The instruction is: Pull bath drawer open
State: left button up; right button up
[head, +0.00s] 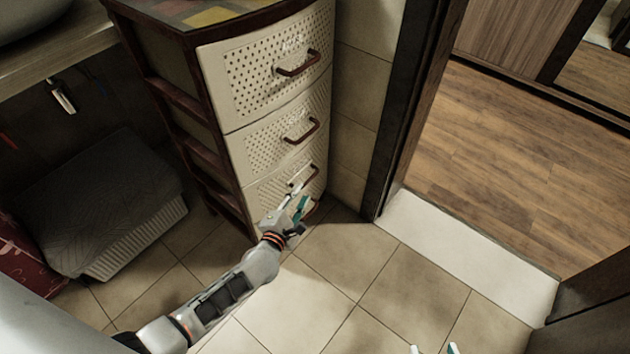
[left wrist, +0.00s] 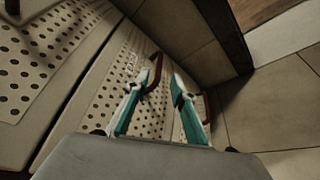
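The bath drawer unit has cream perforated drawer fronts (head: 252,145) in a dark brown frame, with a curved brown handle on each visible drawer. All drawers in view look shut. My left gripper (head: 298,198) is in front of the lower drawers, just below the third handle (head: 308,177). In the left wrist view its teal-padded fingers (left wrist: 168,78) are apart. A brown handle (left wrist: 154,72) is at the left fingertip; touching cannot be told. A lower handle (left wrist: 208,108) is partly hidden behind the right finger. My right gripper (head: 434,349) shows only two separated fingertips at the bottom edge.
A dark doorframe (head: 404,100) and white threshold (head: 465,255) stand to the right of the unit. A laundry basket (head: 140,235) under a grey cloth (head: 95,195) is at the left. Tiled floor (head: 345,260) in front of the unit is clear.

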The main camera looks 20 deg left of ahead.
aim_at(307, 182)
pick_arm(q)
jog(key=b+x, duration=0.2)
jog(key=x, duration=0.4)
jog(key=shift+w+a+f, duration=0.1)
jog(key=shift+f, duration=0.1)
jog(key=shift+w, duration=0.25)
jog(key=shift+w+r, duration=0.15)
jog(key=shift+w, duration=0.15)
pick_arm(e)
jog(key=shift+w+a+r+m, duration=0.25)
jog(key=shift+a+r, duration=0.15)
jog(key=shift+a, duration=0.1)
jog(key=shift+w+a+r+m, duration=0.15)
jog(key=shift+w+a+r, duration=0.05)
jog(key=shift+a+r, duration=0.2)
pick_arm(q)
grip_shut()
pick_arm(e)
jog(key=shift+f, duration=0.1)
